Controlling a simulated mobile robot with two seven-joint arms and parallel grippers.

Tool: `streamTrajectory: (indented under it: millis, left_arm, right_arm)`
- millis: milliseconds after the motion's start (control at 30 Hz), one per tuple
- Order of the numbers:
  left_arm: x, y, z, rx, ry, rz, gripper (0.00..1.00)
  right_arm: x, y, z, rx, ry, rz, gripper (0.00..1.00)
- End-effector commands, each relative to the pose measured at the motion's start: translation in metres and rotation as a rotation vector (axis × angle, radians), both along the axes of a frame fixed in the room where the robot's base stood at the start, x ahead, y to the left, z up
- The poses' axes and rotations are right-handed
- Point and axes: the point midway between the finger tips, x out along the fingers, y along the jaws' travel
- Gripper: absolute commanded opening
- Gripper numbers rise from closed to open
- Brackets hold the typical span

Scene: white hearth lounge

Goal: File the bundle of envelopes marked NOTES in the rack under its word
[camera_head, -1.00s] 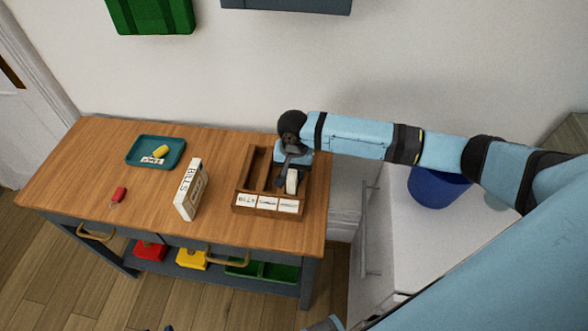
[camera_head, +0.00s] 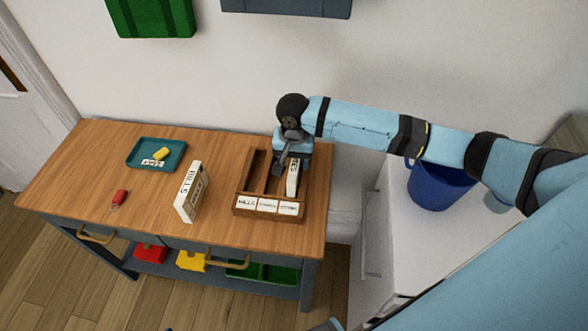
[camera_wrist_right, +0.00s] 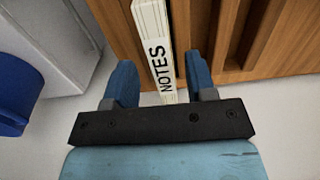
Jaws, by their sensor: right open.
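The white NOTES bundle (camera_head: 292,180) stands in the right-hand compartment of the wooden rack (camera_head: 242,182), above the right-hand of three labels. The left label reads BILLS; the other two are too small to read. In the right wrist view the bundle (camera_wrist_right: 155,45) shows its word NOTES along its edge. My right gripper (camera_head: 281,168) is open at the bundle's back end, over the rack. In the wrist view the gripper's blue fingers (camera_wrist_right: 161,78) are spread on either side of the bundle, with gaps. My left gripper is not in view.
A white BILLS bundle (camera_head: 190,192) stands on the wooden table (camera_head: 150,205) left of the rack. A teal tray (camera_head: 178,158) with a yellow item and a red-handled object (camera_head: 119,197) lie further left. A blue bucket (camera_head: 440,188) stands on the white cabinet at right.

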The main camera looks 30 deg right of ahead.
Motion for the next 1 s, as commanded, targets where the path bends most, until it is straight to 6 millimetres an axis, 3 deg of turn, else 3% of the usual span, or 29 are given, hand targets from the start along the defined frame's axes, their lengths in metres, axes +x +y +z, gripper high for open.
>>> streamTrajectory:
  millis: [200,400,1000]
  left_arm:
    - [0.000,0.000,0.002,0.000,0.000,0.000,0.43]
    - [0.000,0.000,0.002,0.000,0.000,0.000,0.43]
    - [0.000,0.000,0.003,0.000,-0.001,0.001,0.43]
  right_arm:
    - [0.000,0.000,0.044,0.001,-0.002,0.001,0.51]
    - [0.000,0.000,0.063,0.001,-0.001,0.000,0.51]
    - [-0.002,0.002,0.064,0.004,0.000,0.009,0.51]
